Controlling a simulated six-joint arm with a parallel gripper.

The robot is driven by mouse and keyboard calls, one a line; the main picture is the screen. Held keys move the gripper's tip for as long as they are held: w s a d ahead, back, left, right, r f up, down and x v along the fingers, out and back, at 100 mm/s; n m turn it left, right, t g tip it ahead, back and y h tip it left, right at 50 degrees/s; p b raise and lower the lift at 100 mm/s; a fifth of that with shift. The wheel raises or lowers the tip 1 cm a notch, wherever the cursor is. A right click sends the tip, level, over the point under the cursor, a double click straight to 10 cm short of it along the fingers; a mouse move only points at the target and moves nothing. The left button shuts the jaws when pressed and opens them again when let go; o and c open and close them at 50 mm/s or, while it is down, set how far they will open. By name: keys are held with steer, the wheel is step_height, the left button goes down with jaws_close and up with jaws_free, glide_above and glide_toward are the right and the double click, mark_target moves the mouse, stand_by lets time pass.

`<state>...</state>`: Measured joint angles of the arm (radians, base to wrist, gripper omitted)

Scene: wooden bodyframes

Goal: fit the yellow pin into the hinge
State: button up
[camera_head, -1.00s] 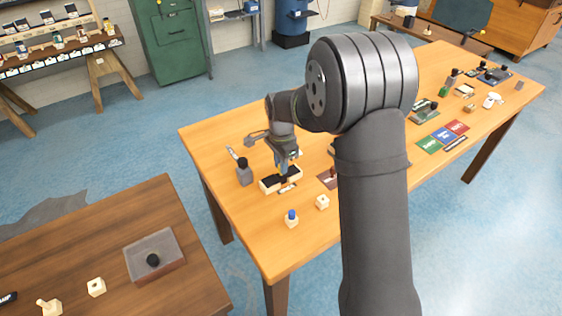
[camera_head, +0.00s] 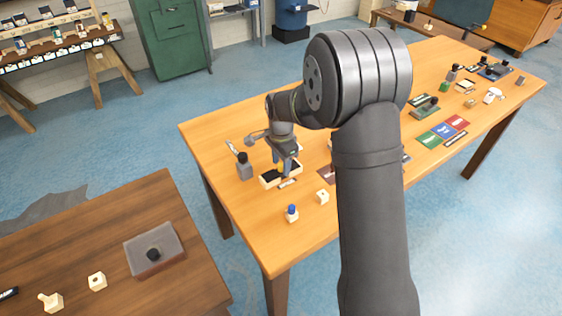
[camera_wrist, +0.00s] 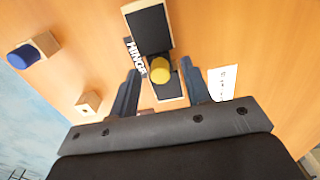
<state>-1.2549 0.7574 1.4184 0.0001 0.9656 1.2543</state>
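The yellow pin (camera_wrist: 160,69) stands at the joint between the two black plates of the hinge (camera_wrist: 149,30) in the wrist view. A "HINGE" label (camera_wrist: 136,57) lies beside it. My gripper (camera_wrist: 161,68) is open, with one finger on each side of the pin and visible gaps between. In the head view my gripper (camera_head: 284,160) is above the hinge (camera_head: 268,181), and the yellow pin (camera_head: 281,168) shows just below it. How deep the pin sits is hidden.
A wooden block with a blue pin (camera_head: 291,213) and a wooden block with a hole (camera_head: 322,196) stand near the table's front. A dark bottle-like item (camera_head: 244,166) stands left of the hinge. A white card (camera_wrist: 223,82) lies to the right in the wrist view.

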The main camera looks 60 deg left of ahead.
mark_target(281, 165)
step_height(281, 165, up, 17)
steer(key=shift+r, duration=0.2)
stand_by(0.3)
stand_by(0.9)
step_height(281, 165, down, 18)
steer(key=shift+r, duration=0.45)
stand_by(0.3)
step_height(281, 165, up, 17)
step_height(281, 165, down, 17)
steer(key=shift+f, duration=0.1)
step_height(281, 165, up, 8)
steer(key=shift+f, duration=0.1)
stand_by(0.6)
